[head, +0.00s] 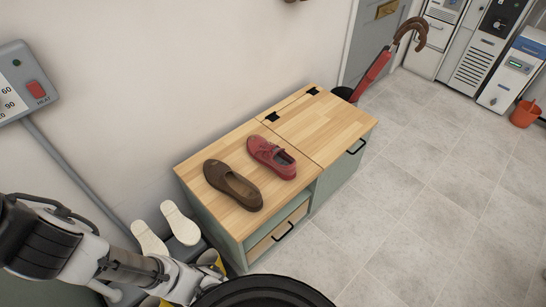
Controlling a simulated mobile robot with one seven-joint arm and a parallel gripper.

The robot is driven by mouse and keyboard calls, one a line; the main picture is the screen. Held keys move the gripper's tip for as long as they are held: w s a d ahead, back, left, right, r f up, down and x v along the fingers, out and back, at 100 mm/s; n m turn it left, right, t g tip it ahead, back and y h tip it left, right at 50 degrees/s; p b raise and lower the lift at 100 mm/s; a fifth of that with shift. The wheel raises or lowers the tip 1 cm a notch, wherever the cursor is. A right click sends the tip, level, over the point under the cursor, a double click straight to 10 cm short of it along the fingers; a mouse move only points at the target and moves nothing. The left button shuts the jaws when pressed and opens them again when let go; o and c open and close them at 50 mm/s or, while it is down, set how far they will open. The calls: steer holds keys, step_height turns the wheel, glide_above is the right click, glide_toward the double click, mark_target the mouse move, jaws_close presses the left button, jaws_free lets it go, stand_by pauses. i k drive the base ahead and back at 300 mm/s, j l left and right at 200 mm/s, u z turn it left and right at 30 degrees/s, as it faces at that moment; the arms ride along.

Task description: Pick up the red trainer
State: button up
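The red trainer (272,157) lies upright on the wooden top of a low green cabinet (222,212). A brown shoe (233,185) lies beside it, to its left and nearer to me. A narrow strip of bare wood separates the two shoes. My arm reaches in from the lower left, and its far end goes down behind a dark round shape at the bottom edge. I cannot make out my gripper's fingers.
A red umbrella (377,72) with a brown handle leans behind the cabinet. An orange bucket (525,114) stands far right. The tiled floor (430,215) right of the cabinet is clear.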

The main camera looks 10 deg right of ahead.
mark_target(270, 152)
steer(key=i+l+z, duration=0.55)
steer(key=i, duration=0.3)
steer(key=i+z, duration=0.25)
steer(key=i, duration=0.2)
